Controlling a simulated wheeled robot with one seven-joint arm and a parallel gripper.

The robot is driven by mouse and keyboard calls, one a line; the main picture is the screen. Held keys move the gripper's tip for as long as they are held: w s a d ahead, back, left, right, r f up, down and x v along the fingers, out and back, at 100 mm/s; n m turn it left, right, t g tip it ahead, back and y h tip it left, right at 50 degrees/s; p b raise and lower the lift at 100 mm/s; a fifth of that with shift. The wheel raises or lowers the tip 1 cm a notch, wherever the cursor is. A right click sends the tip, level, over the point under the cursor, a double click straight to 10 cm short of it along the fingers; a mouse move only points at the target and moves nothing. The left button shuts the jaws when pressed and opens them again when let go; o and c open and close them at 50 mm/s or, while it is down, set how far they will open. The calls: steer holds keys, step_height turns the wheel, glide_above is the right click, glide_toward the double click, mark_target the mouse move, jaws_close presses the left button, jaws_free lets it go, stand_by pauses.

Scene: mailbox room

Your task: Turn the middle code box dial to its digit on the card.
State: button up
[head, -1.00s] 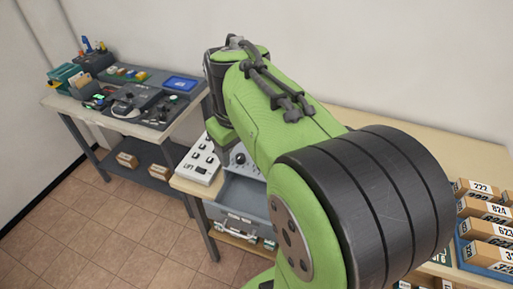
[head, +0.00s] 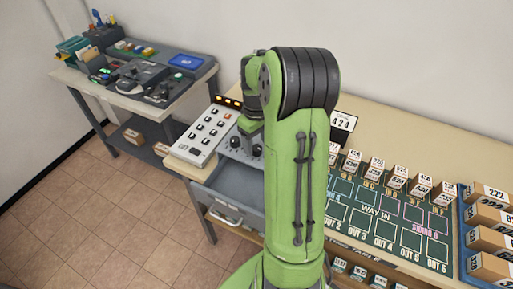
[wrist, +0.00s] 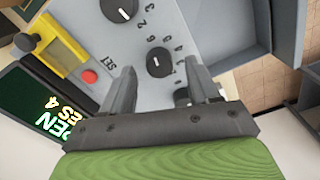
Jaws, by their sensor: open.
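The code box is a grey sloped panel with black dials, seen in the head view (head: 236,155) and in the wrist view (wrist: 185,25). In the wrist view a black dial (wrist: 160,62) with a white pointer mark lies between the fingertips of my open gripper (wrist: 160,70); digits ring it. Another dial (wrist: 118,9) is at the top edge, and a dark knob (wrist: 182,97) is partly hidden by the right finger. The dial between the fingers looks like the middle one. I cannot tell contact or its exact digit. A card reading 424 (head: 342,121) stands behind my arm.
A yellow unit (wrist: 62,47), a red button (wrist: 89,76) and a dark display (wrist: 42,98) lie left of the dials. A white keyed panel (head: 207,134) and a grey drawer (head: 215,198) adjoin the box. A sorting mat (head: 385,215) and boxed trays (head: 490,235) are right.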

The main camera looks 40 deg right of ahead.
step_height(320, 180, down, 2)
steer(key=shift+d+f, duration=0.1)
steer(key=c, duration=1)
steer(key=shift+c, duration=0.2)
